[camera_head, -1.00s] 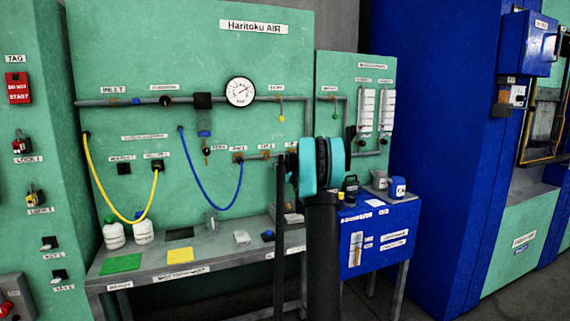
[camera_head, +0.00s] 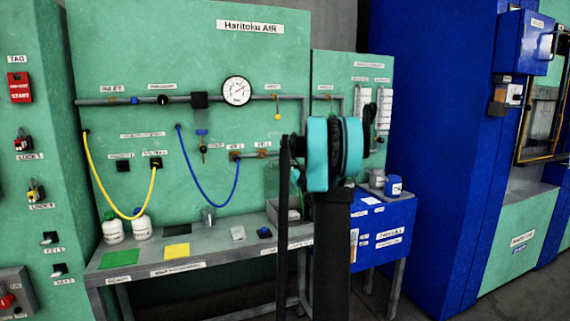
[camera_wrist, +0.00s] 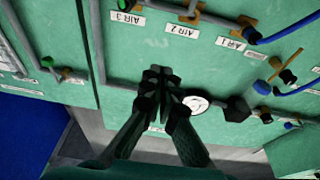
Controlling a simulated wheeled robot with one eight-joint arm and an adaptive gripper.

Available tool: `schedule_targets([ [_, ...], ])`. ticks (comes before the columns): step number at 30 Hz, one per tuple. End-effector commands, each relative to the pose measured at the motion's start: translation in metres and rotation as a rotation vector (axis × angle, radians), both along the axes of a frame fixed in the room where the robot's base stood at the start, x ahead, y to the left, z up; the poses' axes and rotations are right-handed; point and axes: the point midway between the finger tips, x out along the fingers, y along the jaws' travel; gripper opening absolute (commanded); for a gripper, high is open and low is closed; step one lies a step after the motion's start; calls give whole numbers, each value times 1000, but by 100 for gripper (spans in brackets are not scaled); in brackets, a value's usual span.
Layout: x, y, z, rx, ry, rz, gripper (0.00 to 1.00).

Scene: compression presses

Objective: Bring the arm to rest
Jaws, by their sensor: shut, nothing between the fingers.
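My arm (camera_head: 335,155), with teal and black joints, stands in front of the right part of the workbench and the blue cabinet in the head view. My gripper is hard to make out there, hidden by or merged with the dark arm parts. In the wrist view my gripper (camera_wrist: 160,82) shows with its dark fingertips together and nothing between them. It is in front of the green panel (camera_wrist: 140,50), and I cannot tell how far from it. A round white gauge (camera_wrist: 195,104) shows just right of the fingers.
The grey workbench (camera_head: 215,250) carries white bottles (camera_head: 113,231), a green mat (camera_head: 120,264) and a yellow mat (camera_head: 177,251). The blue cabinet (camera_head: 385,225) stands behind my arm. A tall blue column (camera_head: 445,150) is at right. A yellow hose (camera_head: 105,195) and a blue hose (camera_head: 205,200) hang left.

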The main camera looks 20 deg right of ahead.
Motion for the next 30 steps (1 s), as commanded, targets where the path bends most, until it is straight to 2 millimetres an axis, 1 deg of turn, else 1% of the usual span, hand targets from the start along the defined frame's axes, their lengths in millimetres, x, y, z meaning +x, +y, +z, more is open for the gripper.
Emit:
schedule_targets([
  [5, -5, 0, 1, 1, 1, -4, 0],
  [8, -12, 2, 1, 9, 15, -40, 0],
  [11, -31, 7, -3, 27, 59, -121, 0],
  [13, -52, 11, -13, 46, 118, -196, 0],
  [14, -62, 13, -19, 54, 150, -227, 0],
  [17, -102, 24, -48, 78, 281, -317, 0],
  [18, -120, 30, -63, 86, 342, -344, 0],
  [20, -148, 41, -86, 93, 440, -374, 0],
  [21, -169, 49, -104, 98, 510, -386, 0],
  [23, -199, 63, -130, 101, 612, -394, 0],
  [24, -219, 73, -147, 99, 679, -393, 0],
  [26, -249, 87, -171, 96, 778, -382, 0],
  [27, -269, 98, -187, 91, 843, -369, 0],
  [29, -299, 114, -210, 83, 938, -344, 0],
  [30, -320, 125, -225, 76, 1000, -322, 0],
])
